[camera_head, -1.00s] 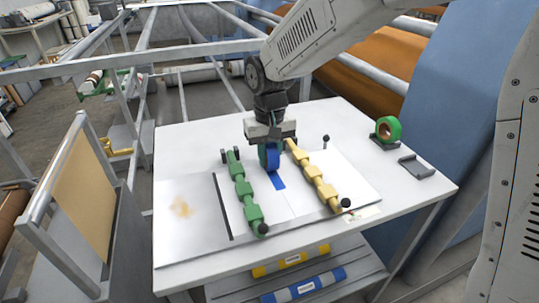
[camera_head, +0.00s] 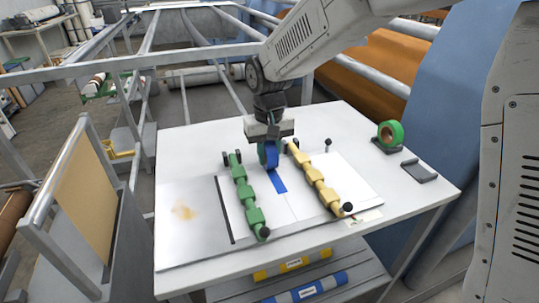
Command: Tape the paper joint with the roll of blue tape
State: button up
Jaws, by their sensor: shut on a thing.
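My gripper (camera_head: 269,146) points down over the table and is shut on the roll of blue tape (camera_head: 271,157), which it holds on edge at the far part of the joint. A short strip of blue tape (camera_head: 278,182) lies on the white paper below the roll. The paper joint (camera_head: 291,207) shows as a thin line running from the strip toward the near edge. A green segmented bar (camera_head: 247,199) lies left of the joint and a yellow segmented bar (camera_head: 319,183) lies right of it. Whether the roll touches the paper cannot be told.
A green tape roll (camera_head: 391,133) stands in a grey holder at the table's right; an empty grey holder (camera_head: 419,171) is beside it. A dark slot (camera_head: 225,210) lies left of the green bar. Blue and yellow rolls (camera_head: 307,289) lie on the shelf below.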

dwell(0.3)
jog(key=shift+r, duration=2.95)
